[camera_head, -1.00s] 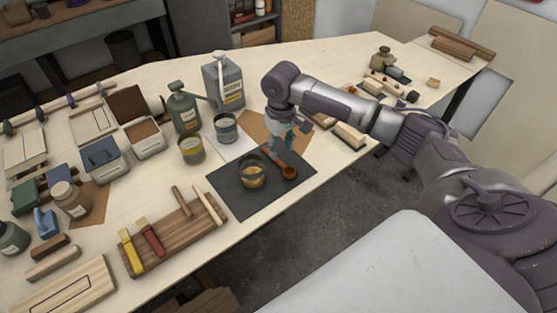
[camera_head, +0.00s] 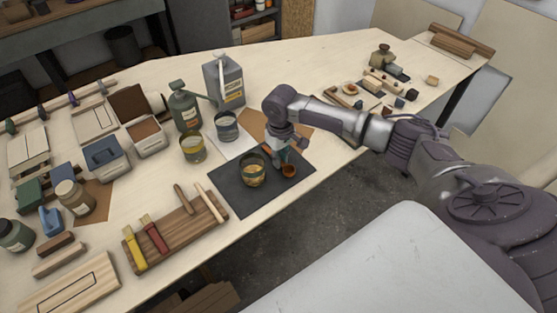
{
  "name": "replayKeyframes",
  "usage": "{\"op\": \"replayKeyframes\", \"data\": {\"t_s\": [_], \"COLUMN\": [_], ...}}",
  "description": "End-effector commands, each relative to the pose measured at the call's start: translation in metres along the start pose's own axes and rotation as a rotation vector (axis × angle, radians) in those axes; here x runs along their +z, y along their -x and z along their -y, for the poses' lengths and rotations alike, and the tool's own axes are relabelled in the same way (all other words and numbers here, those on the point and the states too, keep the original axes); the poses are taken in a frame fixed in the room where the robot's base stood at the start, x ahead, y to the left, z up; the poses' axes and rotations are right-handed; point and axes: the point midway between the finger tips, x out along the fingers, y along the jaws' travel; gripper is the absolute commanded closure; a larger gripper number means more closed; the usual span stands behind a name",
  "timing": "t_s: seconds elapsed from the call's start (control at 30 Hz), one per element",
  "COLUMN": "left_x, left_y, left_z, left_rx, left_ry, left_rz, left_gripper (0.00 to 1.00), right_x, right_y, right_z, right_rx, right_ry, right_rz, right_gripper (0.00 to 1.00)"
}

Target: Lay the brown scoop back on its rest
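The brown scoop (camera_head: 289,171) is at the right part of the dark mat (camera_head: 240,199), right of a patterned tin (camera_head: 252,176). Its round bowl shows; its handle is hidden behind my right gripper. My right gripper (camera_head: 282,161) points down right at the scoop, beside the tin. Its fingertips are small and partly covered, so I cannot tell whether they are closed on the handle. I cannot pick out the scoop's rest with certainty. My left gripper is not in view.
A wooden board with brushes (camera_head: 177,236) lies left of the mat. A yellowish jar (camera_head: 192,149), a grey tin (camera_head: 226,126), a green can (camera_head: 185,108) and a grey canister (camera_head: 224,82) stand behind. The table's front edge is close to the mat.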

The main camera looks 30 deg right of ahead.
Motion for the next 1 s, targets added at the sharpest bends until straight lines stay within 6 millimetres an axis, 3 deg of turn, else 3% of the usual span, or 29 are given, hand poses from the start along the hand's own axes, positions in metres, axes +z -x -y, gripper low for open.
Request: {"op": "replayKeyframes", "data": {"t_s": [0.47,0.7,1.0], "left_x": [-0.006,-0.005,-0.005], "left_y": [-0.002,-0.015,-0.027], "left_z": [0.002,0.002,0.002], "left_rx": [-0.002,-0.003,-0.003], "left_ry": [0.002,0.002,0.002], "left_rz": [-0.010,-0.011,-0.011], "left_gripper": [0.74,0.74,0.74], "right_x": [0.000,-0.002,0.061], "right_y": [0.004,0.036,0.075], "right_z": [0.000,0.000,-0.011], "right_rx": [0.000,-0.001,0.003], "right_ry": [-0.001,0.000,0.000], "right_rz": [0.000,-0.006,0.000], "right_gripper": [1.00,1.00,1.00]}}
